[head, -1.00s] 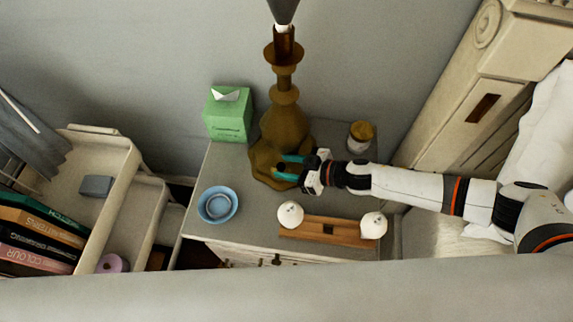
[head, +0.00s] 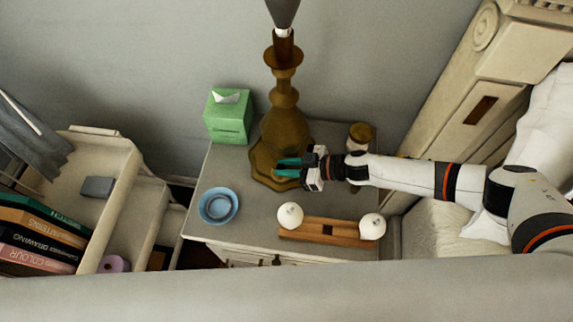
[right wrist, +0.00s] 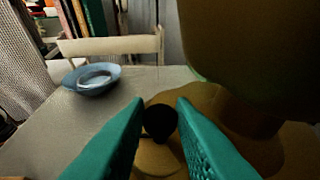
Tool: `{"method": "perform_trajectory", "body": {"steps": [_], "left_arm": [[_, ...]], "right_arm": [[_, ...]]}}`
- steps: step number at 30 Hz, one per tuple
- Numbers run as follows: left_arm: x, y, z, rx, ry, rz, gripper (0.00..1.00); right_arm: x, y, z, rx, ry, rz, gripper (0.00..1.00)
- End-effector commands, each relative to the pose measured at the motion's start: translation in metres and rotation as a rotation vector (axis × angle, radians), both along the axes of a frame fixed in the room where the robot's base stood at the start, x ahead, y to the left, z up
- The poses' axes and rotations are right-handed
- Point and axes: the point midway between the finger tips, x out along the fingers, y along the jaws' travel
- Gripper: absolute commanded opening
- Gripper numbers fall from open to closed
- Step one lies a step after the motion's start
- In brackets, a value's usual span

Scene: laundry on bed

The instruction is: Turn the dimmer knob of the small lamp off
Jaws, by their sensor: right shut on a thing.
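The lamp (head: 285,127) has a brown, turned body on a wide base and stands at the back of the nightstand. Its top runs out of the head view. My right gripper (head: 280,167) reaches in from the right, with its teal fingers at the front of the lamp base. In the right wrist view, the dark round dimmer knob (right wrist: 160,121) sits between the fingertips, low on the lamp's base, and the fingers are shut on it. The fingers hide the knob in the head view. My left gripper is not in view.
On the nightstand (head: 255,215) are a green tissue box (head: 229,118), a blue bowl (head: 218,206), a small jar (head: 359,137) and a wooden holder (head: 330,230) with two white round pieces. A shelf with books stands left; the bed is right.

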Motion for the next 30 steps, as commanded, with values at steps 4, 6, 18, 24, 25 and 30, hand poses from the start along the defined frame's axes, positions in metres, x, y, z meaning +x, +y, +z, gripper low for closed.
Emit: {"method": "perform_trajectory", "body": {"steps": [4,6,18,24,25,30], "left_arm": [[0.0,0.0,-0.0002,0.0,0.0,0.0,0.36],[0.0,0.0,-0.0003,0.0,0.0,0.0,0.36],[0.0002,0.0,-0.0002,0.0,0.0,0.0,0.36],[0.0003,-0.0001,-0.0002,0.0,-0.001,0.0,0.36],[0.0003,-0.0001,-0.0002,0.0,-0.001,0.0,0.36],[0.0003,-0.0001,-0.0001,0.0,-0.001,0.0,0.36]], "right_arm": [[0.0021,0.0005,0.0004,0.001,-0.001,0.087,0.0],[0.0023,-0.0003,0.0004,0.0,0.0,0.106,0.0],[0.0016,-0.0005,0.0002,0.0,0.0,0.113,0.37],[0.0017,-0.0006,0.0001,0.0,0.001,0.112,0.43],[0.0017,-0.0006,0.0001,0.0,0.001,0.112,0.43],[0.0013,-0.0059,0.0019,-0.001,0.0,0.11,0.43]]}}
